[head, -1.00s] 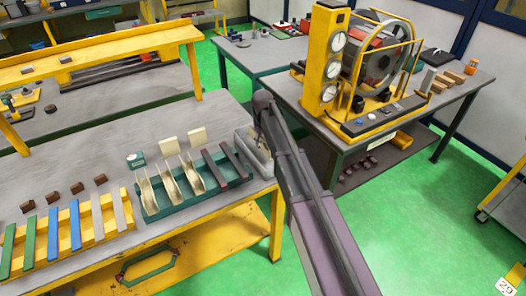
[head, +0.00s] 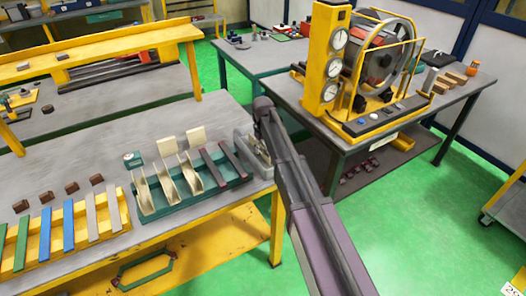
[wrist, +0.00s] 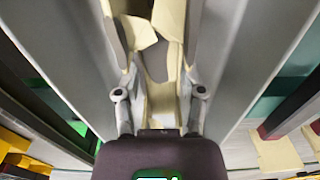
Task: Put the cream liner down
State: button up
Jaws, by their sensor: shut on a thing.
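In the wrist view my gripper (wrist: 158,65) is shut on a cream liner (wrist: 160,97), which lies between its two fingers. Cream material also shows at the top of that view, partly cut off by the frame. In the head view my dark arm reaches down to the right end of the near bench, and I cannot make out the gripper or the held liner there. Several upright cream pieces (head: 167,181) stand in a green tray (head: 200,203) on that bench. What lies directly below the held liner is unclear.
Two dark bars lie at the tray's right end. Two cream blocks (head: 195,135) stand behind the tray. A yellow rack (head: 108,232) with coloured strips is to the left. A yellow machine with gauges (head: 328,55) stands on the right table (head: 350,150). Bare bench shows behind the tray.

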jog(key=shift+f, duration=0.15)
jog(key=o, duration=0.8)
jog(key=shift+o, duration=0.2)
notch_tip(320, 180, up, 12)
jog(key=p, duration=1.2)
dwell(0.7)
